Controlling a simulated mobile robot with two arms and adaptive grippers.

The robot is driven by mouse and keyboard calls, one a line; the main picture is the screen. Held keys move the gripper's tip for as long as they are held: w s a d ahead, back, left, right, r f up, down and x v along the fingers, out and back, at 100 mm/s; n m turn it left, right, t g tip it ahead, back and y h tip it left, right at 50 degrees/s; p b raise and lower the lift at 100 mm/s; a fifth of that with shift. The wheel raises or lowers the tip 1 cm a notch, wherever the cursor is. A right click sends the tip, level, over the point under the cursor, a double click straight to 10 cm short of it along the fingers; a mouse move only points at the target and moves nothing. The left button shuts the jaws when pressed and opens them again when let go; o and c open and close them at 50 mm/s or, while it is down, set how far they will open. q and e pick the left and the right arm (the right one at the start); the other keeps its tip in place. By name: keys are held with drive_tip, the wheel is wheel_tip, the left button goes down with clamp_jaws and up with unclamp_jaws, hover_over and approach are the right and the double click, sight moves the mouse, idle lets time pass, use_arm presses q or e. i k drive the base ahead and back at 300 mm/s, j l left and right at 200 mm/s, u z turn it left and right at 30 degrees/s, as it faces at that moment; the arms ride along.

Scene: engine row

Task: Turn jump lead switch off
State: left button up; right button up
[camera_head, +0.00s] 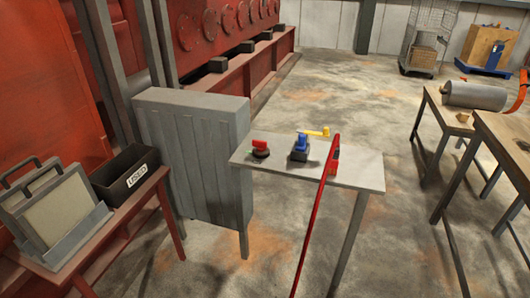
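A small grey table (362,178) stands near the middle of the head view. On its left part sits a small device with a red top on a dark round base (260,148). To its right is a blue device on a dark base (299,149), with a yellow lever (318,132) beside or on it pointing right. A long red bar or lead (318,204) slants down across the table's front, with an orange-red piece (334,160) at its upper right. Which piece is the jump lead switch, and its setting, I cannot tell. Neither gripper shows.
A grey cabinet (195,150) stands directly left of the table. A red bench with a black bin (126,180) and a grey rack (56,222) is at left. Wooden tables (506,142) stand at right. Floor (345,85) behind the table is open.

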sight(262, 146)
drive_tip(key=i+j+u, duration=0.15)
drive_tip(key=i+j, duration=0.15)
drive_tip(key=i+j+u, duration=0.1)
drive_tip(key=i, duration=0.4)
drive_tip(key=j, duration=0.1)
